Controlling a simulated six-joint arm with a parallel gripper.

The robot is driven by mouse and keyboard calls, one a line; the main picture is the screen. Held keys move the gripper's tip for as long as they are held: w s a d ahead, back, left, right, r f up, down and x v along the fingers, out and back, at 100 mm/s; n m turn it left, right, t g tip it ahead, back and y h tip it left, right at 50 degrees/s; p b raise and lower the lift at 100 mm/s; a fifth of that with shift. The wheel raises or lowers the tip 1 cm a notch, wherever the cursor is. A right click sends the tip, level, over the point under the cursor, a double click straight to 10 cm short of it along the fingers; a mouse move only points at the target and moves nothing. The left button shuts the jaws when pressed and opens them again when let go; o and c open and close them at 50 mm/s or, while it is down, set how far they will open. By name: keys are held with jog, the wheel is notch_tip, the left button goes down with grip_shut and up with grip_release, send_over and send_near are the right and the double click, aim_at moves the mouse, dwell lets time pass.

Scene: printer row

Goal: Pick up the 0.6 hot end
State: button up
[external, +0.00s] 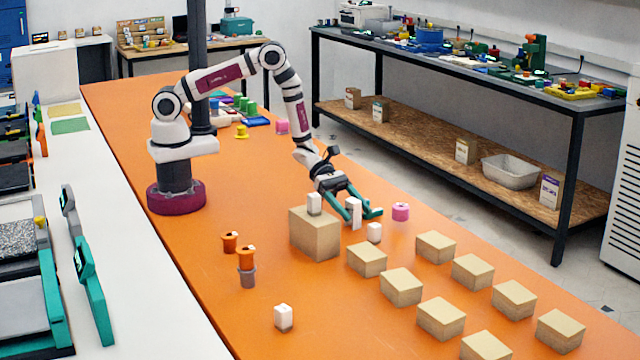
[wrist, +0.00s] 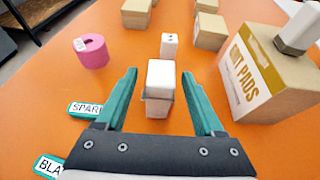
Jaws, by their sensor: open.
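My gripper (external: 364,217) has teal fingers and is open, low over the orange table; it also shows in the wrist view (wrist: 159,76). A white block with a greyish lower part (wrist: 160,80) stands upright between the spread fingers, with gaps at both sides. It shows as a tall white piece in the external view (external: 355,210). A smaller white block with dark dots (wrist: 170,44) stands just beyond it, also in the external view (external: 374,232). Another white block (external: 314,203) sits on a cardboard box, and one (external: 283,317) stands near the front. I cannot read which is the 0.6 hot end.
The cardboard box (external: 315,238), lettered "PADS", stands close at the gripper's right in the wrist view. A pink spool (wrist: 91,50) stands at its left. Several small cartons (external: 401,287) fill the table's right front. Orange spools (external: 246,257) stand left of the box.

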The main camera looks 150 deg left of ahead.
grip_shut()
dwell(0.3)
